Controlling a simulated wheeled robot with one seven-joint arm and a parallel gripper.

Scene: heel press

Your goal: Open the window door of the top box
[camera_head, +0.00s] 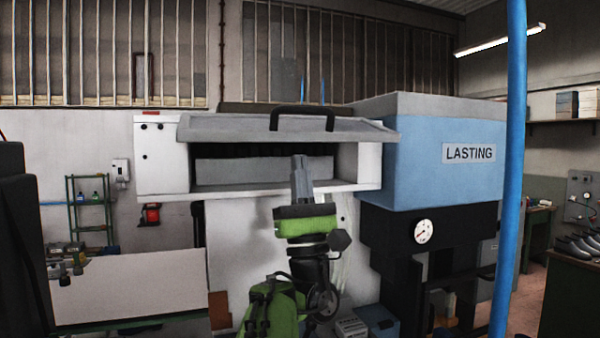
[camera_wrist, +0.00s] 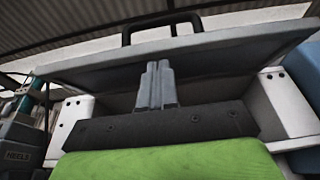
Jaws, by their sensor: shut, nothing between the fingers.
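The top box (camera_head: 160,180) is a white housing, and its window door (camera_head: 240,128) is a grey panel with a black handle (camera_head: 302,110) on top. The door is swung up and tilted outward, so the box front stands open and its dark inside shows. In the wrist view the raised door (camera_wrist: 225,42) spans the upper part, with its handle (camera_wrist: 160,22) at the top. My gripper (camera_head: 301,160) is shut and empty, pointing up in front of the opening, below the door's front edge. Its closed fingers (camera_wrist: 158,72) show below the panel; I cannot tell if they touch it.
A blue machine body marked LASTING (camera_head: 430,155) with a gauge (camera_head: 424,232) stands right of the box. A blue pole (camera_head: 512,170) rises at the right. A green shelf rack (camera_head: 90,212) and a pale panel (camera_head: 135,287) are at the left.

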